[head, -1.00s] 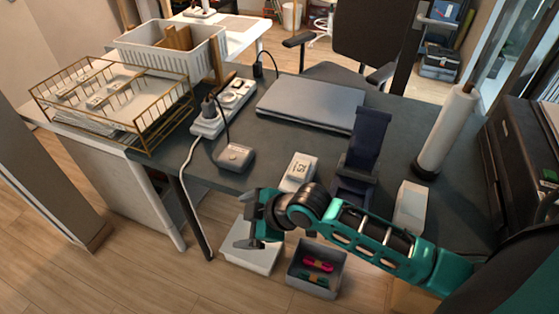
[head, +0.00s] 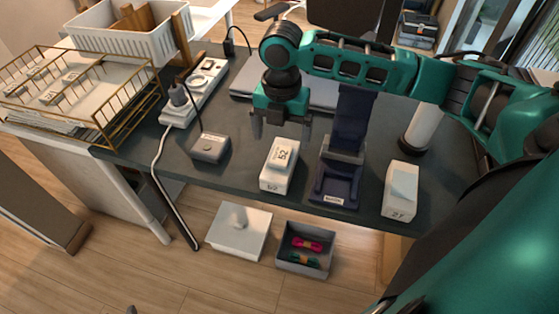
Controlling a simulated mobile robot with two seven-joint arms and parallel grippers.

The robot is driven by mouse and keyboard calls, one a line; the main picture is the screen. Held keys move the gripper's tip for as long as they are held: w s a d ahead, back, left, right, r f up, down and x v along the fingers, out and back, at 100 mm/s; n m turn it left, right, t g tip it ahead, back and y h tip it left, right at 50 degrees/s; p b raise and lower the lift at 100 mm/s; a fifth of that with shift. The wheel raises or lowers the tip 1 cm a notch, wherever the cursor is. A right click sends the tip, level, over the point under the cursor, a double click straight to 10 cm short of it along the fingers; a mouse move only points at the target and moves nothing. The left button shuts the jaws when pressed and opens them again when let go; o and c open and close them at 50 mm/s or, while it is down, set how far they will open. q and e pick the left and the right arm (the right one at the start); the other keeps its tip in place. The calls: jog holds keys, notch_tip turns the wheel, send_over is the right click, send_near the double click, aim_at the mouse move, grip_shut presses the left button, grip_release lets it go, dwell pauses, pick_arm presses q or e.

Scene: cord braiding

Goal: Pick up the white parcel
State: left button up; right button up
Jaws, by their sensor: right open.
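A white parcel marked 52 (head: 279,165) stands near the front edge of the dark desk. A second white box, marked 27 (head: 401,190), stands farther right by the same edge. The pictures do not show which of the two the task calls the white parcel. My right gripper (head: 280,124) points down above and just behind the parcel marked 52. Its fingers are apart with nothing between them, and it does not appear to touch the parcel. My left gripper is not in view.
A dark blue stand (head: 341,160) is close on the right of the parcel marked 52. A grey adapter (head: 210,147) and a power strip (head: 193,91) lie to the left. A laptop (head: 243,84) lies behind. A white paper roll (head: 423,126) stands at right.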

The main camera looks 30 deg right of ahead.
aim_at(281, 155)
notch_tip(281, 155, down, 4)
jog(key=shift+r, duration=0.2)
jog(key=shift+f+b, duration=0.55)
jog(key=shift+f, duration=2.15)
jog(key=shift+c, duration=0.4)
jog(key=shift+a, duration=0.1)
jog(key=c, duration=1)
jog(key=shift+r, duration=0.1)
notch_tip(281, 155, up, 20)
jog(key=p, duration=0.3)
